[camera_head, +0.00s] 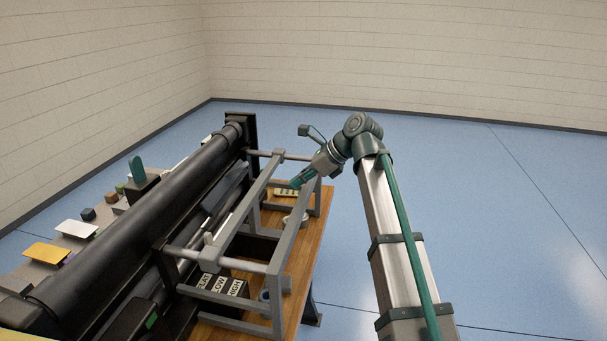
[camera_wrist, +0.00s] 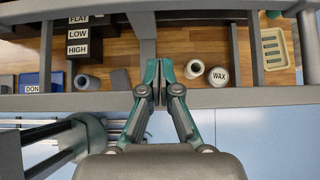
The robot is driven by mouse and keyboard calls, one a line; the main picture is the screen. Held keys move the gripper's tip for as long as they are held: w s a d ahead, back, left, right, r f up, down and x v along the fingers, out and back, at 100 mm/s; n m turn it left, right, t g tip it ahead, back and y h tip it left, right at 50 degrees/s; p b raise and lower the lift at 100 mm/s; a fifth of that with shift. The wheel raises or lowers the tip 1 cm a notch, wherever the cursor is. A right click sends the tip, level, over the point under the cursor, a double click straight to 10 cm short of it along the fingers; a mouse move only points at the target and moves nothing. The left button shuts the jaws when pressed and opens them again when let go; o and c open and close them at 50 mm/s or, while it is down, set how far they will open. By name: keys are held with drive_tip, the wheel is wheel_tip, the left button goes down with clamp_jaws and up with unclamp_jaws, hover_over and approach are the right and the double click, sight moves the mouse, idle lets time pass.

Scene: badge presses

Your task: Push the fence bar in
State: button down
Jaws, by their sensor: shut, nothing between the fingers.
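A grey frame on rods stands at the front of the long dark press. It has an inner long bar (camera_head: 240,208) and an outer long bar (camera_head: 298,228); I cannot tell for sure which is the fence bar. In the wrist view the nearer grey bar (camera_wrist: 255,98) runs straight across the picture. My gripper (camera_head: 296,183) is shut and empty at the far end of the frame, close to the outer bar. In the wrist view my fingertips (camera_wrist: 152,70) overlap the nearer bar and reach past its edge; contact cannot be told.
FLAT, LOW and HIGH blocks (camera_wrist: 84,40) sit on the wooden table. A WAX cup (camera_wrist: 218,77), a roll (camera_wrist: 194,69), a blue DON box (camera_wrist: 40,83) and a pale tray (camera_wrist: 271,48) are beyond the bar. Blue floor (camera_head: 500,220) lies clear at right.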

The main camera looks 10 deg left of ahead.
sight(255, 211)
drive_tip(key=a+f+p, duration=0.2)
drive_tip(key=a+f, duration=0.2)
drive_tip(key=a, duration=0.4)
drive_tip(key=shift+w, duration=0.2)
